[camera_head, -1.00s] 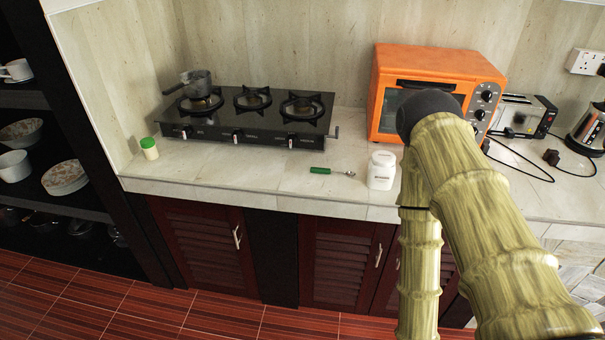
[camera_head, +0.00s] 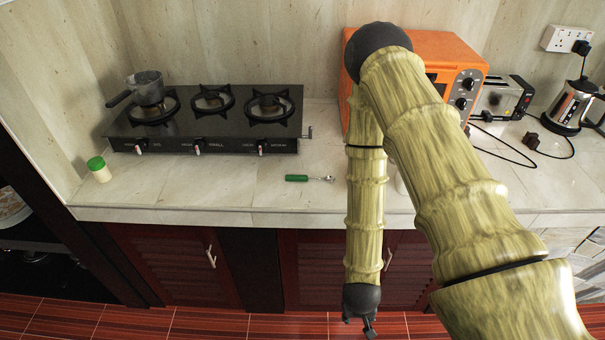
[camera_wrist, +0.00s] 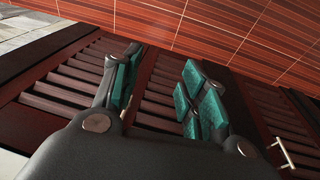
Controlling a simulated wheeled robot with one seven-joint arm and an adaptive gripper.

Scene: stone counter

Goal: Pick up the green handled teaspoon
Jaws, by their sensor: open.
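The green handled teaspoon (camera_head: 298,178) lies flat on the counter, in front of the stove's right end, with its metal bowl pointing right. My gripper (camera_head: 366,328) hangs low in front of the cabinet doors, below the counter's front edge and to the right of the spoon. In the wrist view my gripper (camera_wrist: 160,95) is open and empty, its green-padded fingers apart before the dark red slatted cabinet doors (camera_wrist: 75,85). The spoon is not in the wrist view.
A black gas stove (camera_head: 205,125) with a pot (camera_head: 147,88) stands behind the spoon. A green-lidded jar (camera_head: 99,170) is at left. An orange oven (camera_head: 450,52), toaster (camera_head: 497,98) and kettle (camera_head: 570,105) stand at right. My arm mostly hides a white canister (camera_head: 401,182). Counter around the spoon is clear.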

